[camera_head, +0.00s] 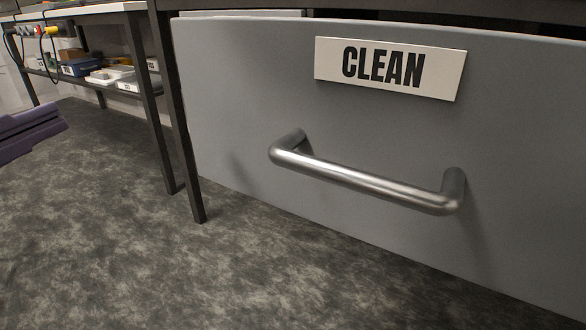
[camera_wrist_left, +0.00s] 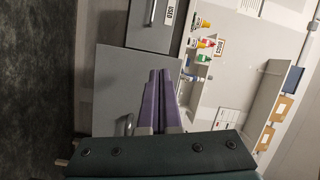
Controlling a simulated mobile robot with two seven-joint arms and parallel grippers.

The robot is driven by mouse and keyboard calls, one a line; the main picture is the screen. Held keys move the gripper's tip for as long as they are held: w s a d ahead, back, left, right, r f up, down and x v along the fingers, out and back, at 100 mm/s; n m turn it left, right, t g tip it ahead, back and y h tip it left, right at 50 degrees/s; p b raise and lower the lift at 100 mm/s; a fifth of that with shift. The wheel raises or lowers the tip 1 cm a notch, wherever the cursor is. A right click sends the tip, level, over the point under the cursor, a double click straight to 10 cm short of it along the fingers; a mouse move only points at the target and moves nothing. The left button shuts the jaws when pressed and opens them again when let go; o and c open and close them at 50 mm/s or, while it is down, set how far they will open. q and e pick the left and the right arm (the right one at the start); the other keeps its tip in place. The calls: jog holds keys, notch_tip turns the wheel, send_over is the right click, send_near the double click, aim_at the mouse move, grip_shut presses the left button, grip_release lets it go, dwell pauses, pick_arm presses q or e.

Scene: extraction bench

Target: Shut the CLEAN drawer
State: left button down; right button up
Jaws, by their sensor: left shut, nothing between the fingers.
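The CLEAN drawer is a broad grey front (camera_head: 240,110) that fills most of the head view. It carries a white CLEAN label (camera_head: 390,68) and a metal bar handle (camera_head: 365,185). A dark gap shows along its top edge; how far the drawer stands out is hard to tell. My left gripper (camera_head: 55,122) is shut and empty at the left edge of the head view, apart from the drawer. In the left wrist view its purple fingers (camera_wrist_left: 160,76) are together in front of a grey panel with a handle (camera_wrist_left: 128,124). My right gripper is not in view.
A dark bench leg (camera_head: 178,110) stands just left of the drawer. A bench with a stocked shelf (camera_head: 105,78) is farther back. The grey floor (camera_head: 130,250) is clear. The left wrist view shows a USED label (camera_wrist_left: 169,15) and several small bottles (camera_wrist_left: 203,43).

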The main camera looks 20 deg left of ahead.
pick_arm(q)
jog(key=s+d+f+m+h+b, duration=0.2)
jog(key=d+f+m+h, duration=0.25)
jog(key=m, duration=0.25)
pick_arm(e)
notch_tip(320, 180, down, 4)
pick_arm(q)
jog(key=p, duration=0.5)
send_near(236, 120)
jog(key=shift+g+h, duration=0.3)
jog(key=shift+h, duration=0.05)
jog(key=x, duration=0.6)
jog(key=shift+w+a+r, duration=0.1)
jog(key=shift+a+r, duration=0.2)
jog(key=shift+r, duration=0.05)
jog(key=shift+w+d+f, duration=0.1)
jog(key=shift+w+d, duration=0.05)
jog(key=shift+w, duration=0.25)
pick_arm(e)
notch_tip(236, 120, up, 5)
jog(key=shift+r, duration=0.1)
